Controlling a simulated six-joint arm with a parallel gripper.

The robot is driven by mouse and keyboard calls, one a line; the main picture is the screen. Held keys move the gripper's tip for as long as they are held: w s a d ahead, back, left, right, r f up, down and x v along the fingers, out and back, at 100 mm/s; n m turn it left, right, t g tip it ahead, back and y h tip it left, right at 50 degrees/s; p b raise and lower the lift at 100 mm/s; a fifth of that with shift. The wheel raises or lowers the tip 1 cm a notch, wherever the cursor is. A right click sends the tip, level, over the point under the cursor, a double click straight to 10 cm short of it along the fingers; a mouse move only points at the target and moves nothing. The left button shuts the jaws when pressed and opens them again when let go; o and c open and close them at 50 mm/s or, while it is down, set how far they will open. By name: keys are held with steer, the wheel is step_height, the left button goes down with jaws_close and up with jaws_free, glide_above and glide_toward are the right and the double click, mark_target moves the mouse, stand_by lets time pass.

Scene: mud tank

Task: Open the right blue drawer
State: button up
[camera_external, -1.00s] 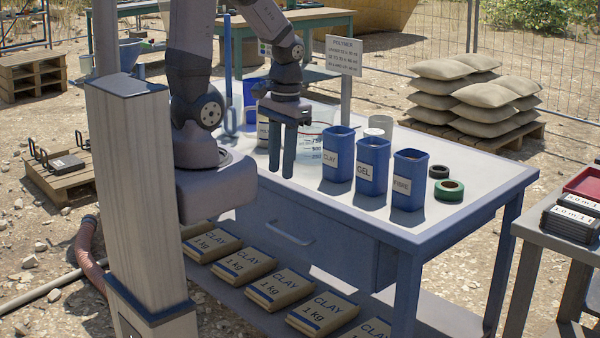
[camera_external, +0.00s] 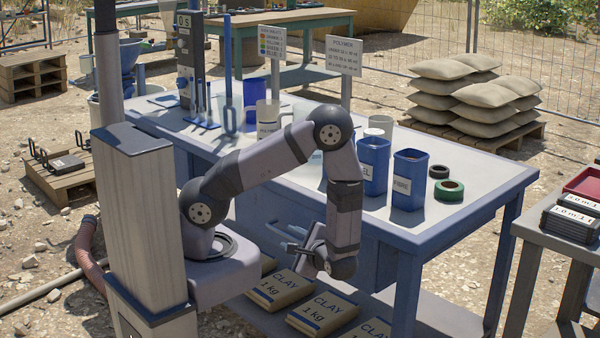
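The right blue drawer (camera_external: 262,216) is the blue-grey front under the white-topped workbench. It looks flush with the bench frame, with no gap visible. My arm reaches over and down in front of it and covers part of its front. My gripper (camera_external: 289,240) points toward the drawer front, at the place of the bar handle. Its fingers overlap the handle in the picture, so the handle is mostly hidden. I cannot tell whether the fingers touch it, straddle it or are closed on it.
Blue bins, including gel (camera_external: 373,166) and fibre (camera_external: 409,180), stand on the bench above the drawer, with a green tape roll (camera_external: 449,190) beside them. Clay bags (camera_external: 322,312) lie on the lower shelf below my gripper. A side table (camera_external: 560,238) stands at right.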

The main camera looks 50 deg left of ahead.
mark_target(285, 235)
steer(key=shift+w+d+f, duration=0.15)
steer(key=shift+w+f, duration=0.05)
steer(key=shift+x, duration=3.7)
jaws_close()
